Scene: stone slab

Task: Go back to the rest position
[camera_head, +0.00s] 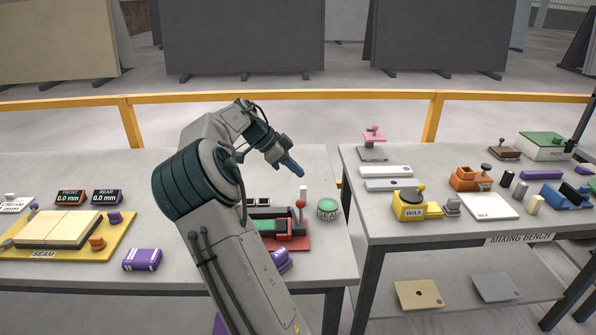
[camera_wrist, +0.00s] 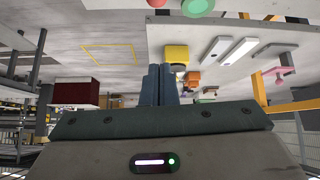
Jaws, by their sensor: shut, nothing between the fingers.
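My gripper (camera_head: 291,168) is raised above the left table, over the gap side near its right end, and points down to the right. Its blue fingers are together with nothing between them. The fingers also show at the middle of the wrist view (camera_wrist: 157,85), closed side by side. My arm crosses the head view from the bottom centre and hides part of the left table. The gripper appears clear of the red-knobbed device (camera_head: 300,204) and the green round SEAL item (camera_head: 327,208) below it.
The left table (camera_head: 150,180) holds the yellow SEAM board (camera_head: 125,236), two display boxes and a purple box (camera_head: 142,259). The right mixing bench (camera_head: 350,213) holds a yellow WAX pot (camera_head: 408,205), pale bars and other tools. A yellow rail (camera_head: 350,96) runs behind both.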

